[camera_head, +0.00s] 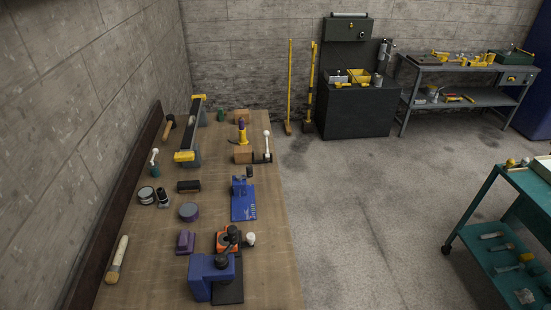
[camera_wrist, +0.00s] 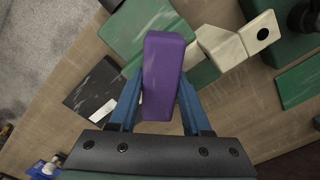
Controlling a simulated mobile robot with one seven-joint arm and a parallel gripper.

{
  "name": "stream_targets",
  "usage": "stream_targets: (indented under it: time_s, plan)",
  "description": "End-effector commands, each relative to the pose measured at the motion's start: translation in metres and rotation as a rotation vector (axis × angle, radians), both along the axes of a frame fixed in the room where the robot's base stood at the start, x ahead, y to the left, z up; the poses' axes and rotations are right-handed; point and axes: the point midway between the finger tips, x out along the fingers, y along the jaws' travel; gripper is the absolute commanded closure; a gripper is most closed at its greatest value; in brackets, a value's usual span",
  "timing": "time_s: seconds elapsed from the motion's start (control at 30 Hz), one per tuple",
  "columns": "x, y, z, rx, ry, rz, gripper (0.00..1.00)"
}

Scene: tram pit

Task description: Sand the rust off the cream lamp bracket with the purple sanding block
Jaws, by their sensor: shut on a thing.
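In the wrist view, my gripper (camera_wrist: 160,115) has blue fingers closed on both sides of a purple block (camera_wrist: 163,75). The cream bracket (camera_wrist: 222,46) is just right of the block's far end, between green blocks. Its right part (camera_wrist: 260,33) is a cream plate with a dark hole. I cannot tell whether the purple block touches the bracket, and I cannot make out rust. In the head view my gripper does not show; a purple piece (camera_head: 185,242) lies on the wooden bench there.
In the wrist view, green blocks (camera_wrist: 145,28) lie around the bracket on a wooden top, with a dark plate (camera_wrist: 92,90) at left. In the head view the bench (camera_head: 150,285) carries blue tools (camera_head: 243,205); open floor (camera_head: 370,215) lies right of it, then a teal cart (camera_head: 475,240).

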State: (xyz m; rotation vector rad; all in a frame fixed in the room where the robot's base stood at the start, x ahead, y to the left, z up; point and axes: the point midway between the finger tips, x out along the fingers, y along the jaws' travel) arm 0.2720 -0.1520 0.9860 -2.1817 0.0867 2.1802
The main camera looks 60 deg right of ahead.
Motion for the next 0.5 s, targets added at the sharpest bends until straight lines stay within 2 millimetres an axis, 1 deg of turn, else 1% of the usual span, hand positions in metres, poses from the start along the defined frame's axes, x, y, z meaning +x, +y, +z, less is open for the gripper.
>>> stream_targets:
  time_s: [0.17, 0.5]
  plan:
    - [0.001, 0.001, 0.0, 0.0, 0.0, 0.001, 1.0]
    - [0.012, 0.01, 0.001, 0.0, 0.0, 0.001, 1.0]
